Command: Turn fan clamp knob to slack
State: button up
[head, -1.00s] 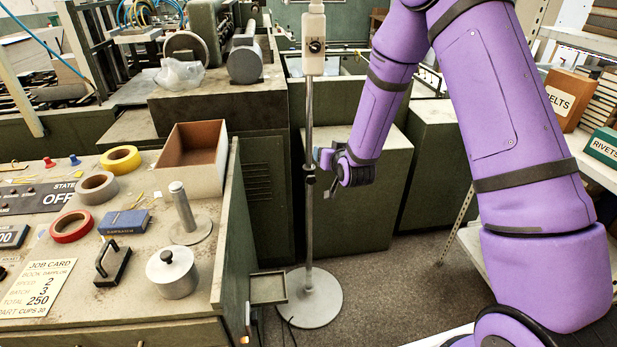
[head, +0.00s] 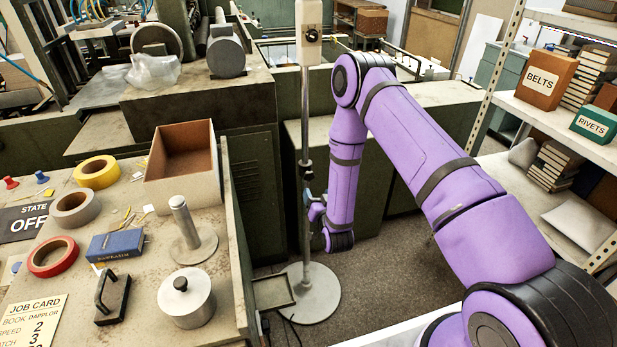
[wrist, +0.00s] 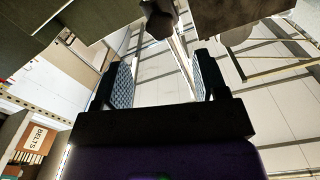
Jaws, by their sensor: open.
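A thin metal stand (head: 306,110) rises from a round base (head: 310,293) on the floor. A dark clamp collar (head: 306,170) sits partway up its pole. My gripper (head: 309,200) is beside the pole, just below the collar, and partly hidden by my wrist. In the wrist view my gripper (wrist: 162,68) is open, with its two gridded fingers apart and pointing upward. A dark rounded knob (wrist: 160,24) shows beyond the fingertips, between them in the picture. The pole (wrist: 181,55) runs down from it between the fingers. I see no contact with the knob.
A bench (head: 225,285) with an open box (head: 183,165), tape rolls and a lidded pot (head: 186,298) stands left of the pole. Green machine cabinets (head: 400,125) are behind. Shelves (head: 545,120) stand at the right. A small tray (head: 272,291) juts out near the stand's base.

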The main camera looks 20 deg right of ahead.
aim_at(310, 178)
jog(key=w, duration=0.9)
jog(key=shift+w, duration=0.35)
jog(key=shift+c, duration=0.2)
jog(key=c, duration=0.9)
